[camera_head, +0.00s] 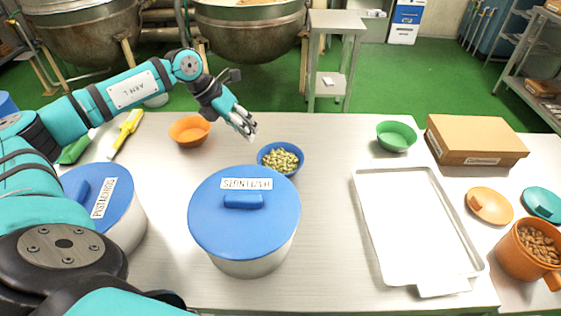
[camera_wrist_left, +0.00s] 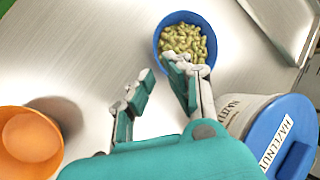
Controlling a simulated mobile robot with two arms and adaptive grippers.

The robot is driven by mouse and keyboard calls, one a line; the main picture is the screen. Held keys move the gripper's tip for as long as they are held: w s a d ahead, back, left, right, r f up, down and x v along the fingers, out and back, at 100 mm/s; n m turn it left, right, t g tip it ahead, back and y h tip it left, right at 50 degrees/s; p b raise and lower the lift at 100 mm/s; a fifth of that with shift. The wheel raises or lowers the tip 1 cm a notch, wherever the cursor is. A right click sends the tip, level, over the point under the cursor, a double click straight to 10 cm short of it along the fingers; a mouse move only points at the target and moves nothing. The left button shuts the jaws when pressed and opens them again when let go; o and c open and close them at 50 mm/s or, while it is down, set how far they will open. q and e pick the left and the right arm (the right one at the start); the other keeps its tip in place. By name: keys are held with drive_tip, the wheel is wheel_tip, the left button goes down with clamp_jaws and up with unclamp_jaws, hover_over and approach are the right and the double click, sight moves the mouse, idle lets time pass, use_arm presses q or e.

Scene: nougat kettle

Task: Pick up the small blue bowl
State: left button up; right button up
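The small blue bowl (camera_head: 281,158) stands on the steel table, filled with green nuts that look like pistachios. It sits just behind the hazelnut tub. My left gripper (camera_head: 245,128) is above the table, to the left of and behind the bowl in the head view. In the left wrist view the bowl (camera_wrist_left: 185,42) lies just beyond the fingertips. The fingers of the left gripper (camera_wrist_left: 160,80) are spread apart with nothing between them. The bowl's rim is partly covered by one finger there. My right gripper is not in view.
A large white tub with a blue lid (camera_head: 244,211) stands close in front of the bowl. An orange bowl (camera_head: 189,130) is to the left, a green bowl (camera_head: 396,136) to the right. A metal tray (camera_head: 415,225) and cardboard box (camera_head: 475,139) lie right. Table between bowl and tray is clear.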

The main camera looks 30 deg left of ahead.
sight(272, 158)
use_arm(q)
drive_tip(key=x, duration=0.4)
drive_tip(key=shift+d+f, duration=0.1)
drive_tip(key=p+x, duration=0.2)
drive_tip(key=x, duration=0.2)
drive_tip(key=shift+f, duration=0.15)
drive_tip(key=shift+w+d+f, duration=0.1)
drive_tip(key=shift+w+f, duration=0.05)
drive_tip(key=shift+f, duration=0.3)
clamp_jaws()
drive_tip(key=shift+r, duration=0.15)
